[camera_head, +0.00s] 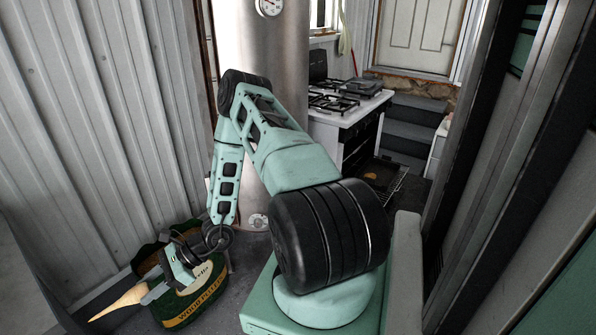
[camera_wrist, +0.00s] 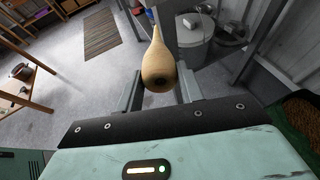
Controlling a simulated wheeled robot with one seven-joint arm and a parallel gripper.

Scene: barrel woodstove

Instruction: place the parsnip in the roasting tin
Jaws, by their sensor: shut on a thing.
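The parsnip (camera_head: 122,301) is pale tan and tapered. It sticks out from my gripper (camera_head: 147,294) at the lower left of the head view, its thin tip toward the left. In the wrist view the parsnip (camera_wrist: 160,70) stands between the two fingers of my gripper (camera_wrist: 160,88), thick end nearest the camera, and the gripper is shut on it. I cannot pick out the roasting tin for certain. A dark flat thing (camera_head: 356,87) lies on the stove top, and a dark rack or tray (camera_head: 385,176) shows low in front of the oven.
A green and yellow wood pellet bag (camera_head: 190,309) lies beneath my gripper, by the corrugated wall (camera_head: 90,130). The white stove (camera_head: 345,120) stands at the back, beyond a tall metal cylinder (camera_head: 275,60). Grey steps (camera_head: 415,120) are right of the stove. The wrist view shows open floor (camera_wrist: 75,85).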

